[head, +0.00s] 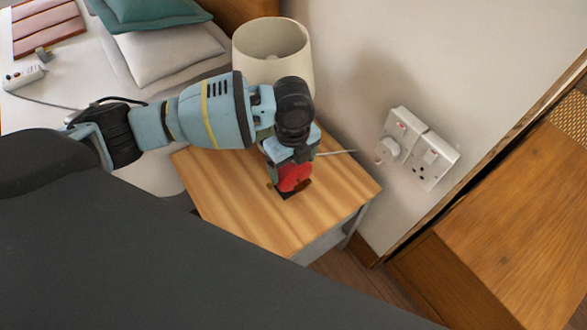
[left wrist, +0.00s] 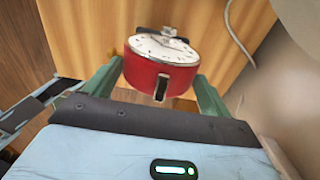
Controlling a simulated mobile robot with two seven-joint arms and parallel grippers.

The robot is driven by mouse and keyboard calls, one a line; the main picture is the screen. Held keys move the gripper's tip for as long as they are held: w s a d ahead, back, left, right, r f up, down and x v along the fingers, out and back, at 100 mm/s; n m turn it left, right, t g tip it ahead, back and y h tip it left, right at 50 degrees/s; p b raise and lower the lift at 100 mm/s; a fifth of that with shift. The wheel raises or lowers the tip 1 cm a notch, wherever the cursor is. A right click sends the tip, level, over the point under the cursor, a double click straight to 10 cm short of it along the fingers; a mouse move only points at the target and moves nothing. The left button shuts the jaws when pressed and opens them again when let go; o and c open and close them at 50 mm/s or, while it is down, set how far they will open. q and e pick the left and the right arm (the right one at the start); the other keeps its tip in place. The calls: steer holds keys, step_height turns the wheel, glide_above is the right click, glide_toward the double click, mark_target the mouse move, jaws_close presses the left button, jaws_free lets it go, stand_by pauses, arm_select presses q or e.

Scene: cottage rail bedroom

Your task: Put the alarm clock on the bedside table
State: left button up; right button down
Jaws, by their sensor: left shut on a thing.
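The red alarm clock (left wrist: 160,72) has a white dial and sits between the two green fingers of my left gripper (left wrist: 157,90) in the left wrist view. In the head view my left gripper (head: 289,170) points down over the bedside table (head: 245,205), shut on the clock (head: 294,177). The clock is at or just above the wooden tabletop; I cannot tell if it touches. The gripper hides part of the clock in the head view. My right gripper is not in view.
A cream lampshade (head: 272,50) stands at the back of the table, close behind my left arm. Wall sockets (head: 418,148) are to the right. A bed with pillows (head: 168,52) is at the left, and a wooden cabinet (head: 510,235) at the right. The table's front is clear.

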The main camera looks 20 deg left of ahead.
arm_select(q)
steer(key=shift+w+d+f, duration=0.1)
steer(key=shift+f, duration=1.6)
steer(key=shift+f, duration=0.15)
steer(key=o, duration=1.9)
steer(key=shift+o, duration=0.2)
step_height(320, 180, up, 11)
steer(key=shift+f+p, duration=0.1)
steer(key=shift+p, duration=0.45)
steer(key=shift+r, duration=0.7)
